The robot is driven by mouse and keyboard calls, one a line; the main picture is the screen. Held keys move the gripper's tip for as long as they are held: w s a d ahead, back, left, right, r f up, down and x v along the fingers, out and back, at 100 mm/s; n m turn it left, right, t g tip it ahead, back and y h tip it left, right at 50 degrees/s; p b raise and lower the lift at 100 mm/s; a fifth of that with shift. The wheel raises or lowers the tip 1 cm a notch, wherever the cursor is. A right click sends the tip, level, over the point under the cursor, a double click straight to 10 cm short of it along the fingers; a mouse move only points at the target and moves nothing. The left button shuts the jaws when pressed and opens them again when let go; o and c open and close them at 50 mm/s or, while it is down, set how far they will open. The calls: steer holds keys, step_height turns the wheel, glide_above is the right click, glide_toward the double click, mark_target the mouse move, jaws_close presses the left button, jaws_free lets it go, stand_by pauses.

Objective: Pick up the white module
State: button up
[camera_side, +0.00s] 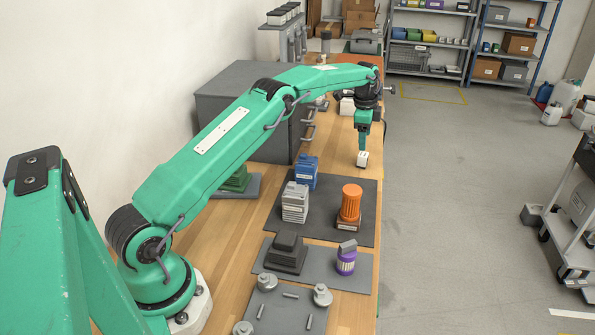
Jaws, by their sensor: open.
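A pale grey-white finned module (295,203) stands upright on the dark mat (327,232), left of an orange ribbed module (350,206) and in front of a blue module (306,173). A small white block (362,159) is directly below my gripper (362,148), over the bare bench just behind the mat. My gripper points down and is open, behind and to the right of the finned module. The fingertips are too small to show whether they touch the white block.
A grey mat nearer the camera holds a black stepped block (286,253) and a purple module (346,258). A grey plate (287,314) with metal knobs is nearest. A large grey box (247,105) stands left. The wooden bench's (371,166) right edge is close to my gripper.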

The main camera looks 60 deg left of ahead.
mark_target(363, 154)
steer(key=shift+w+a+f, duration=0.1)
steer(key=shift+a+f, duration=0.1)
steer(key=shift+f, duration=0.3)
steer(key=shift+f, duration=0.1)
steer(key=shift+w+f, duration=0.2)
steer(key=shift+f, duration=1)
steer(key=shift+a, duration=0.1)
steer(key=shift+w+a+f, duration=0.1)
steer(key=shift+w+f, duration=0.1)
steer(key=shift+f, duration=1.1)
steer(key=shift+w+a+f, duration=0.1)
steer(key=shift+w+f, duration=0.05)
steer(key=shift+f, duration=1.1)
steer(key=c, duration=1.2)
